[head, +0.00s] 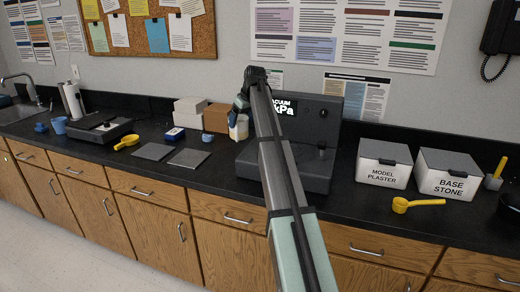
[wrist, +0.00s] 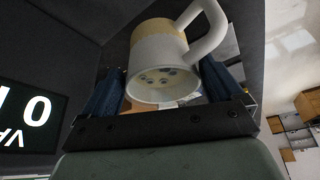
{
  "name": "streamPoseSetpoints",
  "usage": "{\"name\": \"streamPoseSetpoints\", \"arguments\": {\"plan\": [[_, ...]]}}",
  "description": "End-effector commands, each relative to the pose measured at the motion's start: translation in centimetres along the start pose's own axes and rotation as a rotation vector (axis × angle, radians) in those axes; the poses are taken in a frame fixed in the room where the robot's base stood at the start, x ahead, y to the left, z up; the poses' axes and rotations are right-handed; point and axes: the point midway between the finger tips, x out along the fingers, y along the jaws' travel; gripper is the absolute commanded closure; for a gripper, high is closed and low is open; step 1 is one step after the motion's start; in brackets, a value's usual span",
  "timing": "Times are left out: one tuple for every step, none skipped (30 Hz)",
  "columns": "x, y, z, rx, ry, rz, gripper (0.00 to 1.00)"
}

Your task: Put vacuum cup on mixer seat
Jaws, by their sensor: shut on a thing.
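The vacuum cup (wrist: 158,52) fills the upper middle of the wrist view, white with a tan upper band and a thick grey-white handle. Several dark round spots show at its near end. My gripper (wrist: 162,86) is shut on it, with a blue finger on each side. In the head view the cup (head: 238,131) hangs under my gripper (head: 240,106), at the left edge of the mixer. The mixer (head: 333,115) is a dark unit with an upright back, a display reading VACUUM kPa and a low base. My arm hides part of it, and I cannot make out the seat.
White boxes marked model plaster (head: 384,163) and base stone (head: 447,176) stand right of the mixer, with a yellow scoop (head: 417,204) in front. Left are a brown box (head: 216,118), dark flat pads (head: 188,158), another yellow scoop (head: 127,142) and a dark device (head: 104,126).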

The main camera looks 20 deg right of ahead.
Motion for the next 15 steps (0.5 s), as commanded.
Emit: {"name": "streamPoseSetpoints", "arguments": {"plan": [[-1.7,1.7,0.8,0.022,0.004,0.01,0.79],[-2.5,2.5,1.3,0.034,0.003,0.014,0.79],[-3.7,3.4,2.0,0.047,0.003,0.02,0.79],[-4.5,3.9,2.5,0.057,0.004,0.024,0.79],[-5.2,4.6,3.0,0.067,0.004,0.027,0.79],[-6.2,5.1,3.6,0.08,0.003,0.032,0.79],[-6.8,5.5,4.1,0.09,0.003,0.036,0.79],[-7.5,5.8,4.6,0.102,0.004,0.041,0.79],[-8.3,6.1,5.2,0.119,0.005,0.048,0.79],[-8.9,6.0,5.7,0.135,0.005,0.054,0.79],[-9.4,5.9,6.1,0.153,0.005,0.06,0.79],[-9.5,5.4,6.6,0.181,0.005,0.07,0.79],[-9.3,5.3,6.9,0.202,0.005,0.078,0.79],[-9.2,5.3,7.0,0.22,0.004,0.085,0.79],[-9.2,5.3,7.2,0.24,0.004,0.093,0.79]]}}
